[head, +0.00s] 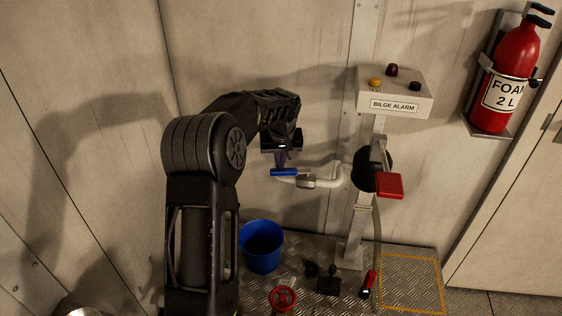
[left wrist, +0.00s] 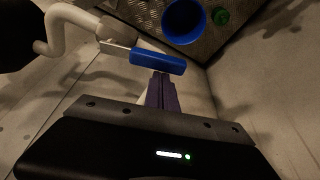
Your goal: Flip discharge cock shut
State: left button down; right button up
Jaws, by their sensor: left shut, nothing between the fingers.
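The discharge cock's blue lever handle (head: 285,172) sits at the left end of a pale pipe (head: 333,178) that comes from the black pump body. In the left wrist view the blue handle (left wrist: 157,62) lies across the picture just beyond my fingertips. My left gripper (head: 281,160) is shut and empty, its purple fingers (left wrist: 161,90) together at the handle. Whether they touch it I cannot tell. My right gripper is not in view.
A blue bucket (head: 261,246) stands on the floor below the handle. A red handwheel (head: 283,298) is nearby. The bilge alarm box (head: 395,92) and a red pump handle (head: 390,186) are to the right. A fire extinguisher (head: 508,75) hangs on the wall.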

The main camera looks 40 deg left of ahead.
aim_at(285, 173)
pick_arm(q)
jog(key=shift+s+d+f+n+b, duration=0.15)
jog(key=shift+s+d+n+b, duration=0.35)
jog(key=shift+n, duration=0.4)
jog(key=shift+s+d+n+g+y+b, duration=0.4)
jog(key=shift+n, duration=0.5)
jog(key=shift+s+d+n+g, duration=0.35)
jog(key=shift+d+n, duration=0.2)
jog(key=shift+n, duration=0.35)
jog(key=d+n, duration=0.1)
jog(key=s+n+g, duration=0.1)
jog(key=shift+d+n, duration=0.35)
jog(key=shift+n, duration=0.05)
jog(key=shift+d+n+g, duration=0.2)
jog(key=shift+d+n, duration=0.4)
jog(key=shift+d, duration=0.6)
jog(key=shift+d+n+g, duration=0.15)
jog(key=shift+d+n, duration=0.45)
jog(key=shift+d, duration=0.6)
jog(key=shift+w+d, duration=0.1)
jog(key=shift+d, duration=0.05)
